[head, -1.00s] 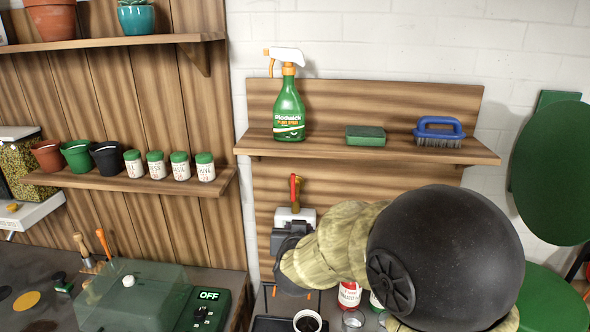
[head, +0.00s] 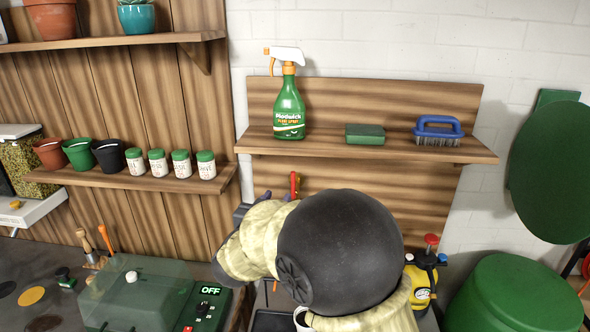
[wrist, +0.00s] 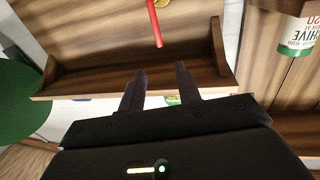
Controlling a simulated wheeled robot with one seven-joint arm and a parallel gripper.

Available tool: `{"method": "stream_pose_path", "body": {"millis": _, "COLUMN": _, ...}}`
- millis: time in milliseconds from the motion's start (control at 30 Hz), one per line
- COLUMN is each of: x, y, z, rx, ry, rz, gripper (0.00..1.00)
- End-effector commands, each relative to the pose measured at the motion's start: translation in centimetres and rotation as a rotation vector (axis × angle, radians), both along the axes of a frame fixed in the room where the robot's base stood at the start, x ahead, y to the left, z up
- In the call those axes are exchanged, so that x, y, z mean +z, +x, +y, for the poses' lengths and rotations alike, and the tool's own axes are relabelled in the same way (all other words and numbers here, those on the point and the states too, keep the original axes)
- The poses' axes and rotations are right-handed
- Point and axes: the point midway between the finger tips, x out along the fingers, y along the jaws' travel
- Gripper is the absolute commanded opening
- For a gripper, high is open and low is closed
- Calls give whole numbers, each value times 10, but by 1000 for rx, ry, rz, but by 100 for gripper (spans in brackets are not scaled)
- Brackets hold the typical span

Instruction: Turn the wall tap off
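The wall tap's red lever (head: 295,184) stands upright against the wooden back panel in the head view. The rest of the tap is hidden there behind my arm. In the wrist view the red lever (wrist: 154,22) lies just beyond my fingertips, with a bit of brass-coloured metal (wrist: 161,3) at the top edge. My gripper (wrist: 158,76) is open and empty, its two dark fingers spread apart. The lever is ahead of the gap, not visibly between the fingers. In the head view my gripper is mostly hidden behind my arm.
A wooden shelf (head: 330,152) above the tap holds a spray bottle (head: 289,108), a green sponge (head: 365,134) and a blue brush (head: 437,131). A shelf with pots and jars (head: 130,181) is to the left. A clear-lidded box (head: 135,293) stands on the bench below.

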Motion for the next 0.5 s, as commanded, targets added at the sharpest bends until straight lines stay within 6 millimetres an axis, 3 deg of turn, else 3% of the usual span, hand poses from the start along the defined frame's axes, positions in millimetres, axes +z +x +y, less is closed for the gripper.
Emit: {"method": "stream_pose_path", "body": {"millis": 500, "x": 3, "y": 89, "z": -22, "rx": -3, "ry": -2, "rz": 1, "gripper": 33}}
